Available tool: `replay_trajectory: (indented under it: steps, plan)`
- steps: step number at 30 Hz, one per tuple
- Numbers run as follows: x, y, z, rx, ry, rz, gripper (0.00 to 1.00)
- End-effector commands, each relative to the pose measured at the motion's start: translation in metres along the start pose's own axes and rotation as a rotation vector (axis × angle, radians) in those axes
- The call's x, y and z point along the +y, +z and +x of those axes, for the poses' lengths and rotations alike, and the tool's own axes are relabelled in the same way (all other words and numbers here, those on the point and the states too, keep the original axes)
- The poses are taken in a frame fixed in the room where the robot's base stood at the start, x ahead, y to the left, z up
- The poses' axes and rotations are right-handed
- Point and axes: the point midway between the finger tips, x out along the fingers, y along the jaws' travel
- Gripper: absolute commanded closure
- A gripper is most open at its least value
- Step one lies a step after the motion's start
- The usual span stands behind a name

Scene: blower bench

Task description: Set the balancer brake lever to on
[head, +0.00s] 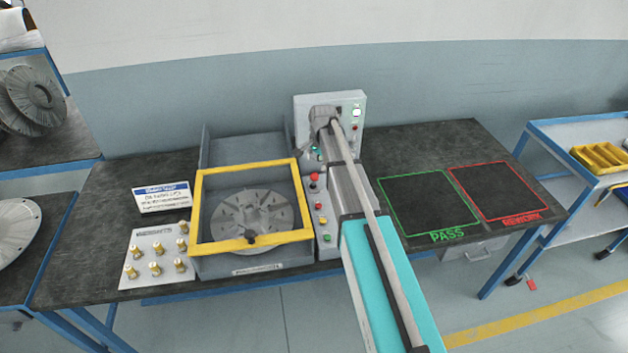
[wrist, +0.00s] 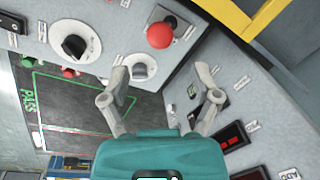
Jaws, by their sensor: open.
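My gripper (wrist: 160,72) is open and empty in the wrist view, its two fingers spread in front of a grey control panel. In the head view my gripper (head: 324,114) is at the upright control box behind the balancer and covers part of its face. A round knob (wrist: 142,68) shows just beyond the left finger. I cannot tell which control is the brake lever; the labels are too small to read.
A red mushroom button (wrist: 160,34) and a black knob (wrist: 75,46) are on the panel. The balancer has a yellow-framed guard (head: 197,205) over a round disc (head: 250,215). Brass weights stand on a plate (head: 150,235). The PASS area (head: 415,200) and REWORK area (head: 500,190) are empty.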

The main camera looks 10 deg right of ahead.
Motion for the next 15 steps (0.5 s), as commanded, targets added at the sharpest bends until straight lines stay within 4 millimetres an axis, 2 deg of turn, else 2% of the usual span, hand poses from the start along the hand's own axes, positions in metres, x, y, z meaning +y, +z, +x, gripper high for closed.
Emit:
replay_trajectory:
  steps: [1,15]
  plan:
    - [0.0,0.0,0.008,0.0,0.0,0.0,0.2]
    - [0.0,0.0,0.045,0.0,0.0,0.0,0.2]
